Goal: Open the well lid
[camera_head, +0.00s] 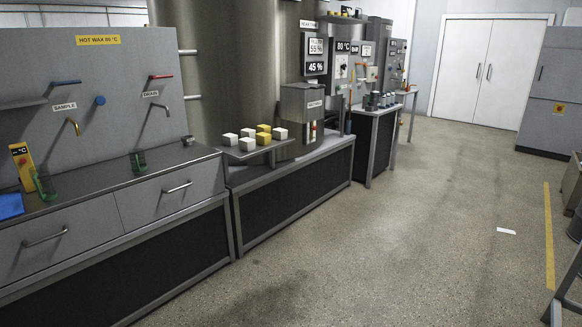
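A grey box (301,112) with a small white label is mounted on the front of the large metal tank (215,65), in the middle of the view. Its top looks closed. The label is too small to read, so I cannot tell for sure that this is the well with its lid. Neither of my grippers is in view.
A shelf (258,149) with several white and yellow blocks stands in front of the tank. A counter (110,195) with taps, drawers and green cups is at the left. The concrete floor (400,240) is open, with a white scrap (506,231) on it.

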